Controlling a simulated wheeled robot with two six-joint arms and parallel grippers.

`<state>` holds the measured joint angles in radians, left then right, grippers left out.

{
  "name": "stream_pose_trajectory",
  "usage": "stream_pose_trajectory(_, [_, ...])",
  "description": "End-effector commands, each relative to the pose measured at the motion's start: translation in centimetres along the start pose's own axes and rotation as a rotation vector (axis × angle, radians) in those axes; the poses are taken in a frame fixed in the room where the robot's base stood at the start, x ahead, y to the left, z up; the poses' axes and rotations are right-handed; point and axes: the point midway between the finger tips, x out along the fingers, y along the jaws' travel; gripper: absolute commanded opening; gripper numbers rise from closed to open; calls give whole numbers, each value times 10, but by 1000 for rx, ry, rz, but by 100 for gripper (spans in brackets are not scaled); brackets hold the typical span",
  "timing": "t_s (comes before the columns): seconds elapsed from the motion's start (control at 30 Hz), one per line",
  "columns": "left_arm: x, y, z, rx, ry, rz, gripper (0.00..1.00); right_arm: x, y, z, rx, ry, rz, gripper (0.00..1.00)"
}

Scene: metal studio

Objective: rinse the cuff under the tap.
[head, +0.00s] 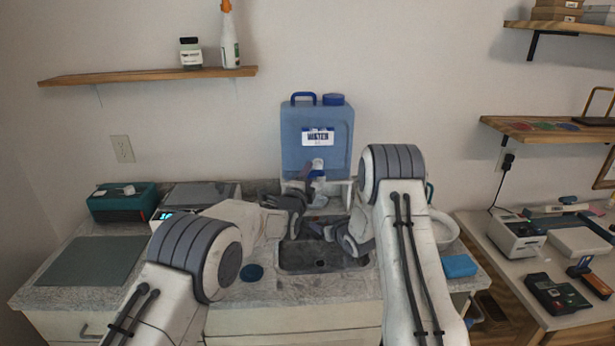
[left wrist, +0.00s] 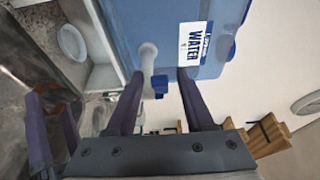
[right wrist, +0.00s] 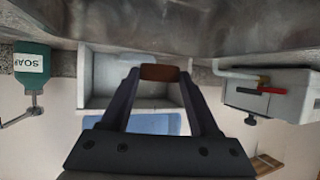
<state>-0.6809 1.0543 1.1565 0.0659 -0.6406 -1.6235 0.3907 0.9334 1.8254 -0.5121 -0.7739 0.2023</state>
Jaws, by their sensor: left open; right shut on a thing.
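The blue water jug (head: 317,118) stands behind the sink. Its tap shows in the left wrist view as a white spout with a blue lever (left wrist: 159,84). My left gripper (head: 309,181) is open at the tap. In the left wrist view its jaws (left wrist: 160,76) are apart on either side of the tap, and I cannot tell whether they touch it. My right gripper (right wrist: 160,76) is shut on a small reddish-brown piece, which looks like the cuff (right wrist: 159,72). In the head view the right gripper (head: 314,228) is low over the sink, and the cuff is hard to make out there.
The dark sink basin (head: 320,262) lies below my grippers. A white stand (right wrist: 104,78) is under the jug. A green soap bottle (right wrist: 32,72) and a grey box with a red lever (right wrist: 270,91) flank it. A blue sponge (head: 459,266) lies at the counter's right.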

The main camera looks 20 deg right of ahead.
Motion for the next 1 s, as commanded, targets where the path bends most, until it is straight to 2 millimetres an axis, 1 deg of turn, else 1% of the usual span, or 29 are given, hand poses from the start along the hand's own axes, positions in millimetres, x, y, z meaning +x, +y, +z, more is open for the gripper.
stream_pose_trajectory(0.1, [3, 0, 0, 0, -1, -1, 52, 0, 0, 0, 0, 0, 0, 8])
stream_pose_trajectory(0.37, [4, 0, 0, 0, 0, 0, 52, 0, 0, 0, 0, 0, 0, 8])
stream_pose_trajectory(0.47, [4, 0, 0, 0, 0, 0, 18, 0, 0, 0, 0, 0, 0, 8])
stream_pose_trajectory(0.5, [3, 0, 0, 0, 0, 0, 3, 0, 0, 0, 0, 0, 0, 8])
stream_pose_trajectory(0.53, [3, 0, 0, 0, 0, 0, 0, 0, 0, 0, 0, 0, 0, 8])
stream_pose_trajectory(0.77, [4, 0, 1, 1, 11, -2, 0, 0, 0, 0, 0, 0, 0, 8])
stream_pose_trajectory(1.0, [8, -2, 5, 1, 113, -7, 0, 0, 0, 0, 0, 0, 0, 8])
